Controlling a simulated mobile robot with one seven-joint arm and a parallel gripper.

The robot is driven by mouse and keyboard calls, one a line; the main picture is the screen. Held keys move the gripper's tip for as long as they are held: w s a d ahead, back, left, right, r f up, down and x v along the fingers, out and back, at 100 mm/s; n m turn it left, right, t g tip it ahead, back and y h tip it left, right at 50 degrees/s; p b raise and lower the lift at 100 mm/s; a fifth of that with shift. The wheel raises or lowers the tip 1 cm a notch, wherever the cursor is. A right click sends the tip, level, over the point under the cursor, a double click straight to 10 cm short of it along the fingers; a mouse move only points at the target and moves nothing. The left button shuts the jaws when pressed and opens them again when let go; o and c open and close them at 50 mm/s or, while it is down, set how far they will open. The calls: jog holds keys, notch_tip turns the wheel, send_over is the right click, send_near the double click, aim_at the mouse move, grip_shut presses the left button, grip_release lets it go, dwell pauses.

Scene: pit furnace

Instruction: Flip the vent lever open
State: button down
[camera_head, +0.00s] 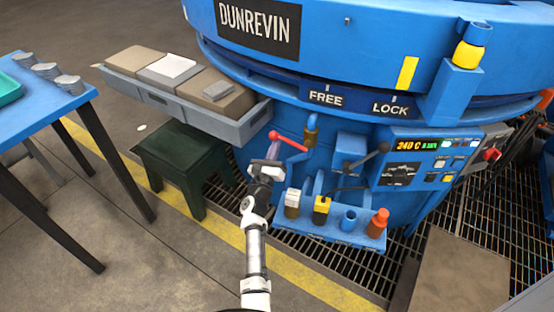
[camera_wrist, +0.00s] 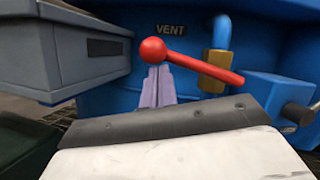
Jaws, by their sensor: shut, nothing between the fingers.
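The vent lever (camera_head: 290,142) is a red bar with a round red knob at its left end, on the blue furnace front. In the wrist view the lever (camera_wrist: 195,64) slopes down to the right from its knob, below a VENT label (camera_wrist: 171,30). A brass fitting (camera_wrist: 217,58) stands behind the bar. My gripper (camera_head: 274,149) is shut and empty, its pale purple fingers pointing at the furnace. In the wrist view my gripper (camera_wrist: 158,72) has its tips just below the knob. I cannot tell whether they touch it.
A grey tray (camera_head: 255,118) with blocks juts out left of the lever, above a dark green stool (camera_head: 180,150). A black-knobbed lever (camera_head: 367,158) and a blue shelf (camera_head: 330,232) with small items lie to the right. A blue table (camera_head: 35,105) stands at far left.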

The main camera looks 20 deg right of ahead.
aim_at(279, 135)
jog(key=r+m+g+h+b, duration=0.1)
jog(key=r+m, duration=0.1)
jog(key=m, duration=0.2)
jog(key=r+m+g+h+b, duration=0.1)
jog(key=r+m+b, duration=0.1)
jog(key=m, duration=0.2)
jog(key=s+d+r+m+g+h+b, duration=0.1)
jog(key=r+m+g+h+b, duration=0.1)
jog(key=m, duration=0.1)
jog(key=shift+m, duration=0.4)
jog(key=shift+s+d+r+m+g+b, duration=0.55)
jog(key=shift+m+g+b, duration=0.15)
jog(key=shift+m, duration=0.75)
jog(key=shift+s+d+r+m+g+b, duration=0.6)
jog(key=shift+m+b, duration=0.15)
jog(key=shift+m, duration=0.75)
jog(key=shift+s+d+r+m+g+b, duration=0.5)
jog(key=shift+r+m+g+b, duration=0.15)
jog(key=shift+m, duration=0.8)
jog(key=shift+f, duration=0.1)
